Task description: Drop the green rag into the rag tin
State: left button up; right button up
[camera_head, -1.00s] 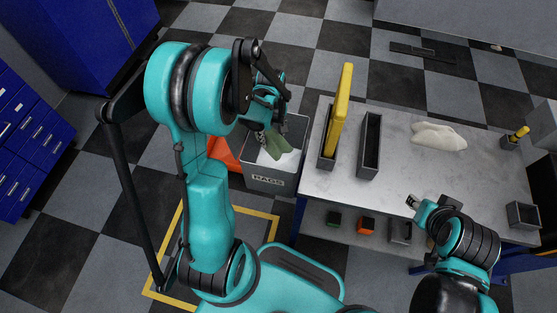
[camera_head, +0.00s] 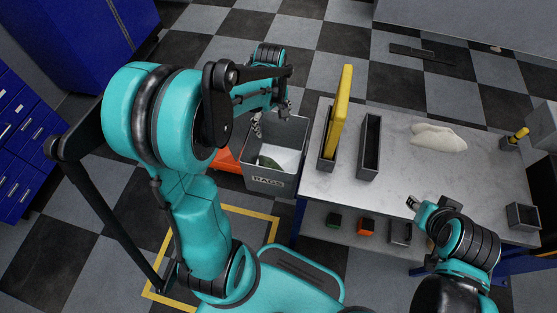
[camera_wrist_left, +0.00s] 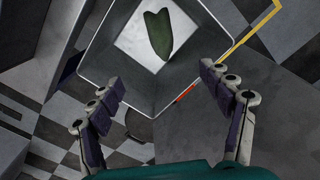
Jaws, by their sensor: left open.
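The green rag (camera_head: 268,163) lies inside the grey rag tin (camera_head: 268,182), which is labelled RAGS and stands on the floor left of the workbench. In the left wrist view the rag (camera_wrist_left: 158,33) rests on the white bottom of the tin (camera_wrist_left: 102,68), apart from my fingers. My left gripper (camera_wrist_left: 165,100) is open and empty above the tin; in the head view (camera_head: 270,117) it is at the tin's back rim, partly hidden by my arm. My right gripper (camera_head: 413,202) is over the front of the bench; its jaw state is too small to tell.
The workbench (camera_head: 400,175) holds a yellow upright piece (camera_head: 339,110) in a grey holder, an empty narrow grey bin (camera_head: 369,147) and a whitish cloth (camera_head: 438,138). Small bins sit on the lower shelf. An orange object (camera_head: 228,160) is beside the tin's left side.

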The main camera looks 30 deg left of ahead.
pick_arm(q)
jog(key=shift+r, duration=2.25)
jog(key=s+d+r+m+t, duration=0.4)
jog(key=s+d+m+t, duration=0.3)
jog(key=s+d+m, duration=0.3)
jog(key=shift+s+r+m, duration=0.4)
jog(key=shift+m, duration=1.2)
jog(key=shift+d, duration=0.1)
